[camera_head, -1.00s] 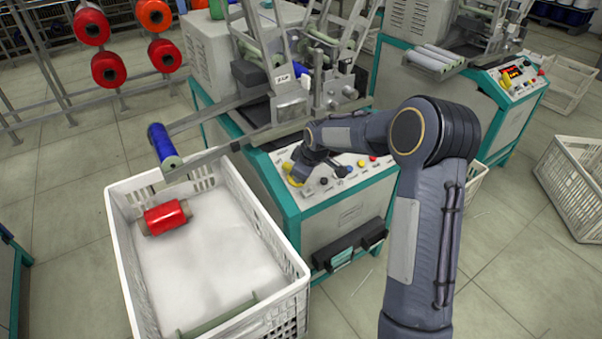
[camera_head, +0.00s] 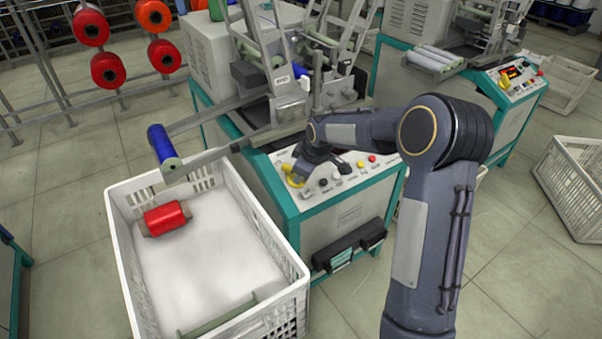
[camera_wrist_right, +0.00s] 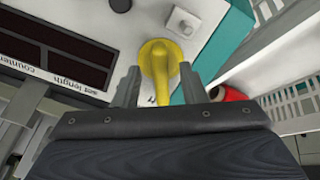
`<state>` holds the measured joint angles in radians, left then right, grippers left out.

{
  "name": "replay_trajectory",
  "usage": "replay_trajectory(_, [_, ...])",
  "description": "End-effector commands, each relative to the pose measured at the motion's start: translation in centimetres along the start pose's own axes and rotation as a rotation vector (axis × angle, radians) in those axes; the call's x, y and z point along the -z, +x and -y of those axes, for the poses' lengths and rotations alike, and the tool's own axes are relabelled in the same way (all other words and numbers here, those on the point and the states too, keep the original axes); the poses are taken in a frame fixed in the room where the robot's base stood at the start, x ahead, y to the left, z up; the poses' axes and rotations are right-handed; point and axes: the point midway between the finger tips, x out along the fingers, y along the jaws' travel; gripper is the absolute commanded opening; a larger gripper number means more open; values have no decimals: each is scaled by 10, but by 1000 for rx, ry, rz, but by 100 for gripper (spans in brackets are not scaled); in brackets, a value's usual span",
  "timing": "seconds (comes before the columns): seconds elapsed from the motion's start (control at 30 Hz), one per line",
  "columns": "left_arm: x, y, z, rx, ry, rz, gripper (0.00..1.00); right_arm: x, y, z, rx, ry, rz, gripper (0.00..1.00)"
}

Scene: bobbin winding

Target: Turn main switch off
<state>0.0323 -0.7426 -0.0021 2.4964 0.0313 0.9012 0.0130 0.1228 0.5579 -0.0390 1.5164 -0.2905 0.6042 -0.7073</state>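The yellow main switch (camera_head: 293,177) sits at the left end of the winding machine's light control panel (camera_head: 340,183). It shows large in the right wrist view (camera_wrist_right: 163,62), with its round base on the panel and its handle pointing toward my gripper. My right gripper (camera_wrist_right: 158,78) is open, with one finger on each side of the handle. A gap shows between the left finger and the handle; whether the right finger touches it I cannot tell. In the head view my wrist partly hides the switch. My left gripper is not in view.
Several buttons, including a red one (camera_head: 372,159), lie right of the switch. A white crate (camera_head: 118,235) with a red bobbin (camera_head: 166,218) stands in front of the machine. A blue bobbin (camera_head: 163,146) is on the arm above it. Dark displays (camera_wrist_right: 55,57) show in the wrist view.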

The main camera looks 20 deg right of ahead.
Motion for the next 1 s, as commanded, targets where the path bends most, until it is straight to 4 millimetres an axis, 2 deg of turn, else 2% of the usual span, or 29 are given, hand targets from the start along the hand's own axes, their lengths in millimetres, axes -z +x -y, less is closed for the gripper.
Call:
replay_trajectory(0.03, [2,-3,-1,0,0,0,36,1,-13,-1,-2,0,-2,38])
replay_trajectory(0.1, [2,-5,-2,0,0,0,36,1,-25,-1,-2,-1,-2,38])
replay_trajectory(0.3, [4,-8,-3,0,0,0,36,0,-49,0,0,-1,0,38])
replay_trajectory(0.87, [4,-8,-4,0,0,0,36,0,-54,0,1,0,1,38])
replay_trajectory(0.93, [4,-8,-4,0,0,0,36,-1,-58,2,1,7,-1,38])
replay_trajectory(1.0, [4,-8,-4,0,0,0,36,-4,-70,6,3,36,-8,38])
